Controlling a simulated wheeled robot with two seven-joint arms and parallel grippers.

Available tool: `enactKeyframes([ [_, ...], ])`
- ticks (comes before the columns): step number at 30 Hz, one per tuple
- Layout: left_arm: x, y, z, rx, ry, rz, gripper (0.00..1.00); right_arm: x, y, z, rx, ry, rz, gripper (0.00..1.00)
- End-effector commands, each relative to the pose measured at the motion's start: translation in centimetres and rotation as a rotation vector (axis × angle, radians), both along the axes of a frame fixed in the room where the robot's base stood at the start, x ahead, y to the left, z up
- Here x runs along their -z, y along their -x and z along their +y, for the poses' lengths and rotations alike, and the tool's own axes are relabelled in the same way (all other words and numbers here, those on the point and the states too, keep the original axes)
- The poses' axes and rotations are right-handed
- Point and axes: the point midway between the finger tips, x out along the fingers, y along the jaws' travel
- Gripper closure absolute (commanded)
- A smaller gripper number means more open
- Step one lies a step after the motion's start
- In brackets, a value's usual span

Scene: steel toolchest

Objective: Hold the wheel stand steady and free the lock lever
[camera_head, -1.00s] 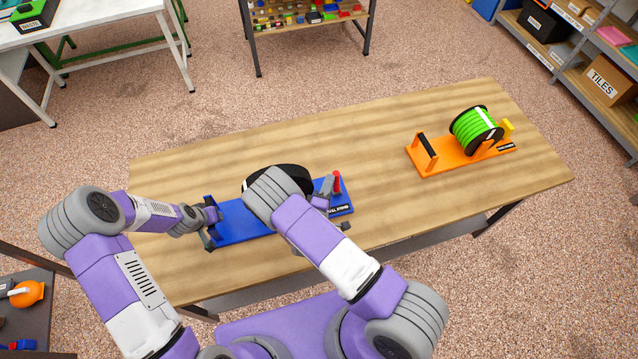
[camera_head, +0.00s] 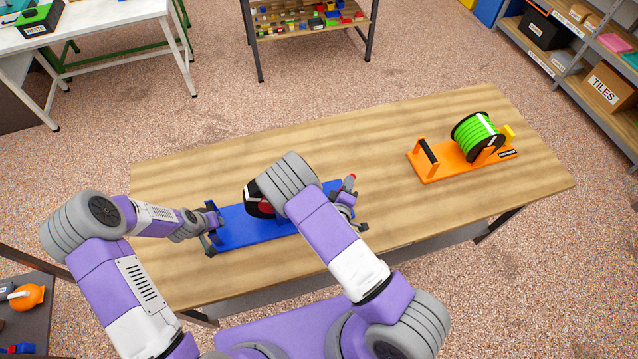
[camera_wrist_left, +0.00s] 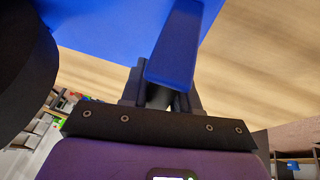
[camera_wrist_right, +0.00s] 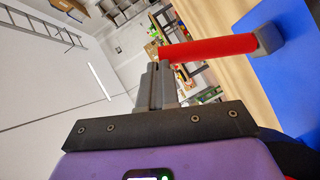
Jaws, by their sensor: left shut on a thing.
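The blue wheel stand (camera_head: 252,231) lies on the wooden table, with a black wheel (camera_head: 254,202) largely hidden behind my right arm. My left gripper (camera_head: 211,217) is shut on the stand's blue upright (camera_wrist_left: 178,45) at its left end; the left wrist view shows the upright between the fingers. The red lock lever (camera_wrist_right: 210,48) is at the stand's right end, and its tip shows in the head view (camera_head: 351,178). My right gripper (camera_wrist_right: 158,66) looks shut, with its fingertips against or very close to the lever's free end, not around it. Contact is unclear.
An orange stand (camera_head: 432,170) with a green reel (camera_head: 474,135) stands at the right of the table (camera_head: 380,150). The table between the two stands is clear. Shelves with boxes stand at the far right.

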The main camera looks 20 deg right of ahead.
Motion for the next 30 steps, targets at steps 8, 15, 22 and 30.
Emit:
enactKeyframes([
  [8,0.5,0.6,0.1,0.004,0.0,0.019,1.0,0.1,0.0,-0.7,0.003,0.005,0.0,1.0],
  [15,0.6,0.6,0.1,0.002,-0.001,0.019,1.0,0.1,0.0,-0.8,0.005,0.006,-0.001,1.0],
  [22,0.6,0.7,0.1,0.002,-0.001,0.019,1.0,0.0,0.4,-0.5,0.004,0.005,-0.001,1.0],
  [30,0.6,0.6,0.1,0.001,-0.001,0.018,1.0,-1.0,4.2,2.1,-0.003,0.005,0.002,1.0],
])
